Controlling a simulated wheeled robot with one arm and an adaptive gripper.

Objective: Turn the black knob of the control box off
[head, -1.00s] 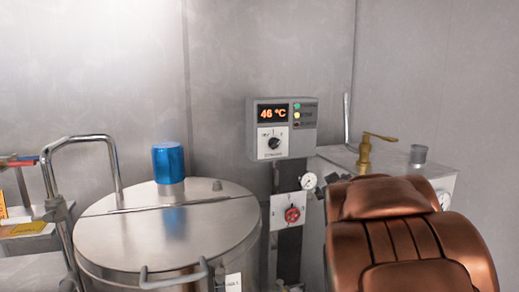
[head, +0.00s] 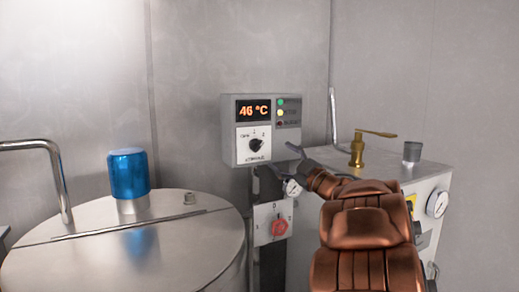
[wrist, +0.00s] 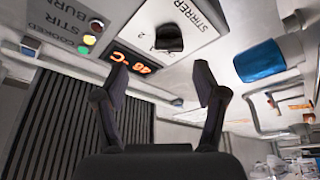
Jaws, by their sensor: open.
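In the wrist view, the knob (wrist: 168,39) appears above the fingers, beside the word STIRRER. My gripper (wrist: 163,82) is open and empty, its two dark fingers apart in front of the box and not around the knob.
A steel drum (head: 150,245) with a blue cap (head: 129,174) stands at left. A red switch (head: 279,227) is on a plate below the box. A metal cabinet (head: 395,175) with a brass lever (head: 362,145) and gauge (head: 437,204) stands at right.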

